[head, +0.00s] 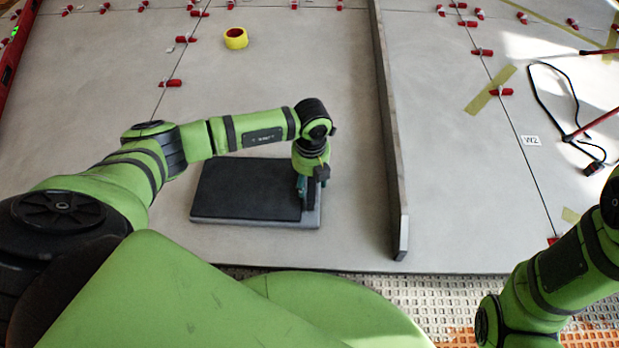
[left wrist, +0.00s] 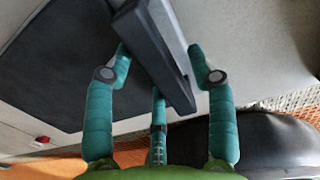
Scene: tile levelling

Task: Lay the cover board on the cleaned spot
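A rectangular board with a dark top (head: 245,188) and a pale grey border along its front and right edges lies flat on the grey tiles in front of me. I take it for the cover board. My left gripper (head: 308,193) points down over its right end. In the left wrist view its teal fingers (left wrist: 160,62) stand on both sides of a dark grey bar (left wrist: 165,55), with the dark board top (left wrist: 60,70) beside it. Whether the fingers press on the bar is unclear. My right gripper is out of view; only its arm shows. I cannot make out a distinct cleaned spot.
A long grey straight bar (head: 389,120) lies across the tiles just right of the board. A black cable (head: 556,95) lies at right. Open tile floor surrounds the board's left and back.

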